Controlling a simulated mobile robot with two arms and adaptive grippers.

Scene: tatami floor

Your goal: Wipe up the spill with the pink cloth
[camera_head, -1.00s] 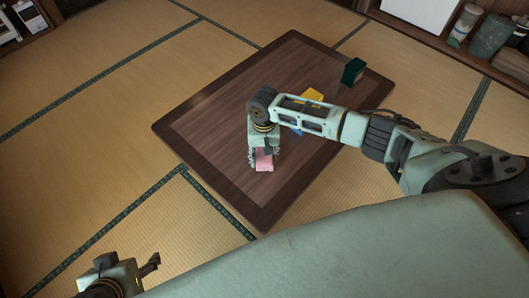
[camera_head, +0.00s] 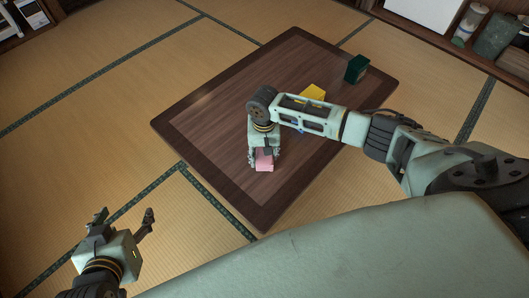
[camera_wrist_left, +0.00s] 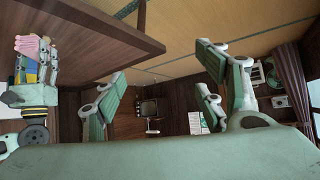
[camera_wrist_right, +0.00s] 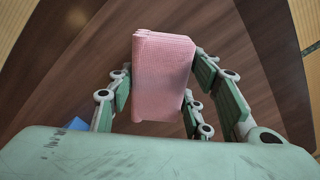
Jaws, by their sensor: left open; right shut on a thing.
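The pink cloth (camera_head: 264,165) is a folded block at the low wooden table, under my right gripper (camera_head: 265,158). In the right wrist view the pink cloth (camera_wrist_right: 163,75) sits between the fingers, and my right gripper (camera_wrist_right: 160,95) is shut on it. I cannot tell whether the cloth touches the tabletop. No spill can be made out; part of the table is hidden by my right arm. My left gripper (camera_head: 125,222) is open and empty, left of the table over the tatami. In the left wrist view its fingers (camera_wrist_left: 170,85) are spread apart.
The dark wooden table (camera_head: 205,115) stands on the tatami floor (camera_head: 85,130). A yellow object (camera_head: 313,93) and a dark green block (camera_head: 356,68) are on its far right part. A blue object (camera_wrist_right: 76,124) is partly hidden. The table's left part is clear.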

